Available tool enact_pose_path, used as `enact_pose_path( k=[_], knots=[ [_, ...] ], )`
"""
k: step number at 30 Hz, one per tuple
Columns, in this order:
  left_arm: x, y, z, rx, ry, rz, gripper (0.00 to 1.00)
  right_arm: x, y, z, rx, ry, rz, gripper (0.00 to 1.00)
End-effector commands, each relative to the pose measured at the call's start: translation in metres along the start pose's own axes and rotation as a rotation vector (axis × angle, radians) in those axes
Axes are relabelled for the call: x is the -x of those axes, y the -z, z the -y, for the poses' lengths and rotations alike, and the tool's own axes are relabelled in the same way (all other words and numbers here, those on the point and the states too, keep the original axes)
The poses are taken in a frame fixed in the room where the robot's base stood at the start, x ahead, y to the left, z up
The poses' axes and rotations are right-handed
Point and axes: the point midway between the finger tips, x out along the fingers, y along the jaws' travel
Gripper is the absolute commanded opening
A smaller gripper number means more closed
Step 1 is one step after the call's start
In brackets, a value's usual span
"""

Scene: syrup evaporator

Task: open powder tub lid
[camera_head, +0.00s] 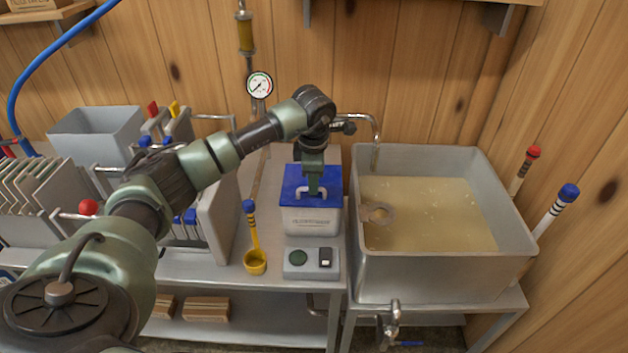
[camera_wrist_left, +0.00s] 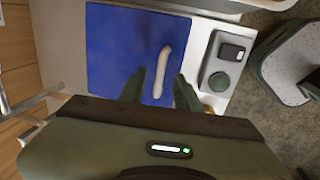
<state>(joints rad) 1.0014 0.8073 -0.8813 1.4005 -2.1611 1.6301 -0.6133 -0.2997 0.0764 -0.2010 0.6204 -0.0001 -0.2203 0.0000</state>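The powder tub (camera_head: 311,220) is a white box with a blue lid (camera_head: 296,173) lying flat on top. The lid has a pale bar handle (camera_head: 299,191), and both also show in the left wrist view, the lid (camera_wrist_left: 113,48) and the handle (camera_wrist_left: 165,62). My left gripper (camera_head: 314,190) points down over the lid. Its two fingers (camera_wrist_left: 160,90) are apart, one on each side of the handle's near end, with a gap to it. I cannot tell how far down they reach around it. My right gripper is in neither view.
A small scale-like device (camera_head: 311,263) stands in front of the tub. A yellow ladle (camera_head: 254,240) is to its left. A large metal pan (camera_head: 515,262) with cloudy liquid is on the right. Filter plates (camera_head: 222,215) and a grey bin (camera_head: 97,135) are on the left.

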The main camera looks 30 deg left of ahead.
Motion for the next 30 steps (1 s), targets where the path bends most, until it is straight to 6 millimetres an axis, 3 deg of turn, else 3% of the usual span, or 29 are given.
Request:
enact_pose_path(
  k=[6,13,14,17,18,30],
  knots=[
    [-0.017,0.000,0.001,0.000,0.001,0.001,0.33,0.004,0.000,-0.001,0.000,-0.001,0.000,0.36],
    [-0.018,-0.001,0.001,-0.001,0.000,0.001,0.33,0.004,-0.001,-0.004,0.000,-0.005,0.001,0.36],
    [-0.018,-0.001,0.001,-0.001,0.000,0.002,0.30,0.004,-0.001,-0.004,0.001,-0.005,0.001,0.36],
    [-0.018,-0.001,0.001,-0.001,0.000,0.002,0.02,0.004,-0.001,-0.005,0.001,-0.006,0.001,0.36],
    [-0.018,-0.001,0.001,-0.001,0.000,0.002,0.00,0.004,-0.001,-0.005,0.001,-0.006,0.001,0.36],
    [-0.018,-0.001,0.001,-0.001,0.001,0.003,0.00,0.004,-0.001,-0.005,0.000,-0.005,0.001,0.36]
  ],
)
